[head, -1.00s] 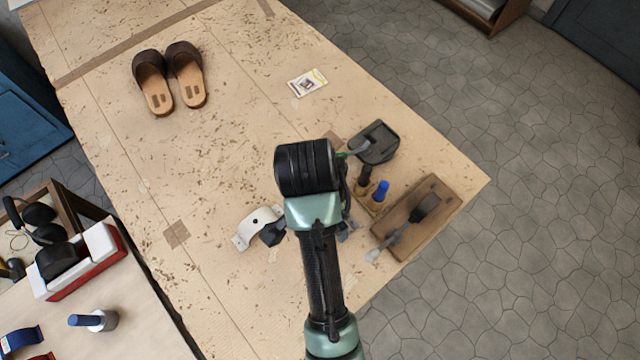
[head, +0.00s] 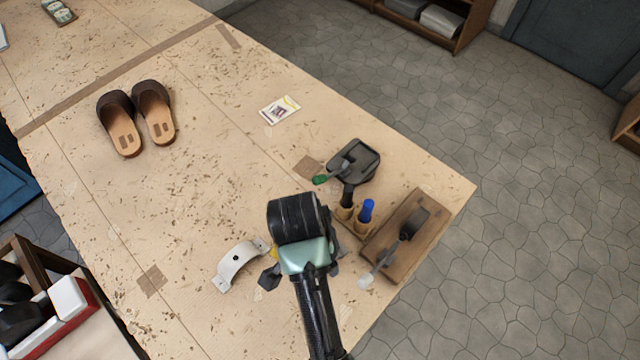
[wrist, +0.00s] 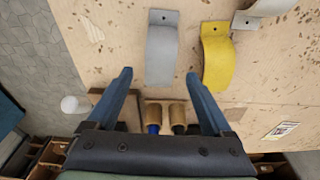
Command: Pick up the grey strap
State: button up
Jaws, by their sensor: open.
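The grey strap (wrist: 161,52) shows in the wrist view as a curved band with a hole in its far flat end, lying on the bench ahead of my gripper. My gripper (wrist: 159,74) is open, with its two blue fingers spread to the left and right of the strap's near part. Nothing is between the fingers that I can see being gripped. In the head view my gripper and wrist hide the grey strap.
A yellow strap (wrist: 217,55) lies close right of the grey one, and a white strap (head: 240,262) lies beyond it. A wooden holder with a blue-handled tool (head: 367,209), a black tray (head: 357,160) and a wooden board (head: 419,215) stand right of my arm. Sandals (head: 125,130) lie far left.

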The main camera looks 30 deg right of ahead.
jog(key=shift+d+f, duration=0.2)
jog(key=shift+f, duration=1.6)
grip_shut()
